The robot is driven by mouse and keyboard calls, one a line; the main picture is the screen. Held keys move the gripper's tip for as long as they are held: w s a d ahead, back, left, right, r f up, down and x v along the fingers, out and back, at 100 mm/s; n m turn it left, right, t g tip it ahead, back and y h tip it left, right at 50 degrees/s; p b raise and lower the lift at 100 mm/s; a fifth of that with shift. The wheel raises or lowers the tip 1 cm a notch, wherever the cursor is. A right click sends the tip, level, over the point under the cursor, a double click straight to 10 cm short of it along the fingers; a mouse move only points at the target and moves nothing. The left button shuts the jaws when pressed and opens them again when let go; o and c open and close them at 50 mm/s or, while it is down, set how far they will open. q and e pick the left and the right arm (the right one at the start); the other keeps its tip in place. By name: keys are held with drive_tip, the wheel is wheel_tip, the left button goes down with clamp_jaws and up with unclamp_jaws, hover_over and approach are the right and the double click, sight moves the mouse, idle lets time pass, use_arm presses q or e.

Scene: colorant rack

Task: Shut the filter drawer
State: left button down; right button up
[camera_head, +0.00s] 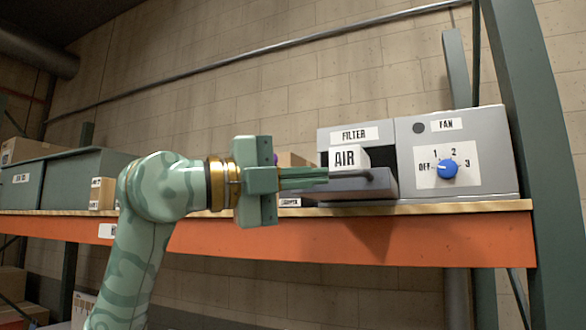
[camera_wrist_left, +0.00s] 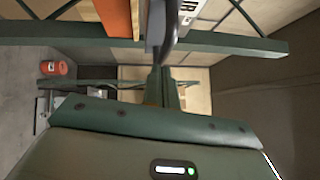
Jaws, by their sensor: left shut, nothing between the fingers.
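The grey filter drawer (camera_head: 382,188) stands pulled out from the left part of the grey unit, under the FILTER label (camera_head: 354,134). A white block marked AIR (camera_head: 346,157) sits in it. A dark handle (camera_head: 354,176) shows on the drawer's front. My left gripper (camera_head: 324,176) is shut and empty, its fingertips at the handle's left end in the picture; I cannot tell whether they touch. In the left wrist view the closed fingers (camera_wrist_left: 168,88) point at the drawer front (camera_wrist_left: 156,28). My right gripper is not in view.
The fan part (camera_head: 470,130) of the unit, with a blue knob (camera_head: 447,169), is to the right. Green bins (camera_head: 60,180) and small boxes (camera_head: 102,193) stand left on the shelf. An orange beam (camera_head: 430,240) runs along the shelf's front, and a green post (camera_head: 540,150) stands right.

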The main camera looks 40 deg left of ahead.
use_arm(q)
drive_tip(key=shift+w, duration=0.2)
drive_tip(key=w+a+p, duration=0.1)
drive_tip(key=w+p, duration=0.1)
drive_tip(key=w, duration=0.3)
drive_tip(key=w+a+p, duration=0.1)
drive_tip(key=w+p, duration=0.1)
drive_tip(key=w, duration=0.3)
drive_tip(key=w+a+p, duration=0.1)
drive_tip(key=w, duration=0.4)
drive_tip(key=shift+w+a+r+p, duration=0.15)
drive_tip(key=shift+w+a+p, duration=0.05)
drive_tip(key=shift+a+p, duration=0.2)
drive_tip(key=shift+w+a, duration=0.15)
drive_tip(key=shift+w, duration=0.25)
